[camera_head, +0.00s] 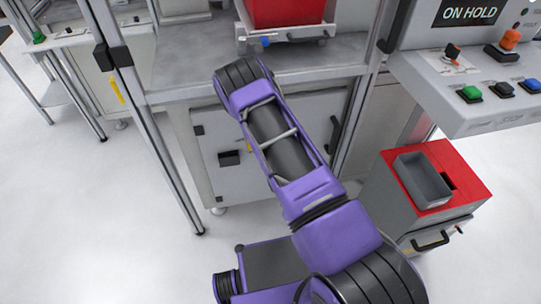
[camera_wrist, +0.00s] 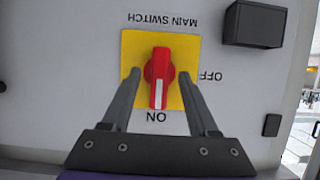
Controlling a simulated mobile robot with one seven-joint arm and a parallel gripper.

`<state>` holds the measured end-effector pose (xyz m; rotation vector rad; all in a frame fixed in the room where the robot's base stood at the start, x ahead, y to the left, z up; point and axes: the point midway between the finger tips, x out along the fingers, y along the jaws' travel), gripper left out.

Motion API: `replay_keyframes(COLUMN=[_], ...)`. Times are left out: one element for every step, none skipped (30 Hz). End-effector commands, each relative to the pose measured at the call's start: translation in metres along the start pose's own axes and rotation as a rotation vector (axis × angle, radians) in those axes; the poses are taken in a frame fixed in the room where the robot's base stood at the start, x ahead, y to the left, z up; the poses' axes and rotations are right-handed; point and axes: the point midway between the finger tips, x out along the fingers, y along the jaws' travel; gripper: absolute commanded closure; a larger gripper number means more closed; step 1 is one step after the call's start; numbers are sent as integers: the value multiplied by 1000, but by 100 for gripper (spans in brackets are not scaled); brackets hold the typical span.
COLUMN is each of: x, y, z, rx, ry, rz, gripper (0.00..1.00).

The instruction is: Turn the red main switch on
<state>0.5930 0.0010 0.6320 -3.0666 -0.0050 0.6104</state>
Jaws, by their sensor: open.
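The red main switch (camera_wrist: 159,70) is a rotary knob on a yellow plate (camera_wrist: 132,45) on a light grey panel. The lettering appears upside down in the wrist view. The knob's white mark points down at the word ON, and the word OFF is to the right. My gripper (camera_wrist: 158,77) is open, with one finger on each side of the knob and a visible gap on both sides. In the head view my purple arm covers the switch and the gripper.
A black box (camera_wrist: 254,24) sticks out of the panel near the switch. In the head view, a red-topped cart (camera_head: 452,163) stands right of my arm, below a control console (camera_head: 440,82) with an ON HOLD display. A red bin (camera_head: 285,10) sits on the worktop. Floor at left is clear.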

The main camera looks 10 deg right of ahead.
Motion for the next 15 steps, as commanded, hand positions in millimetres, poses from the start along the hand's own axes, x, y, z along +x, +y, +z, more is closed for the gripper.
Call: replay_keyframes(x=[-8, -13, -21, -28, -35, -45, -53, -60, -70, -78, -85, -95, -103, -110, -118], y=[0, 0, 0, 0, 0, 0, 0, 0, 0, 0, 0, 0, 0, 0, 0], z=[-1, -1, -2, -2, -1, -1, -1, -1, -1, -1, -2, -1, -1, -1, 0], rx=[0, 0, 0, 0, 0, 0, 1, 1, 1, 1, 1, 1, 1, 1, 2], ry=[-2, -2, -3, -3, -3, -4, -4, -5, -5, -3, -3, -4, -4, -4, -4], rz=[1, 1, 1, 1, 2, 1, 1, 2, 2, 1, 1, 2, 1, 1, 1], gripper=[40, 40, 40, 40, 40, 40, 40, 40, 40, 40, 40, 40, 40, 40, 40])
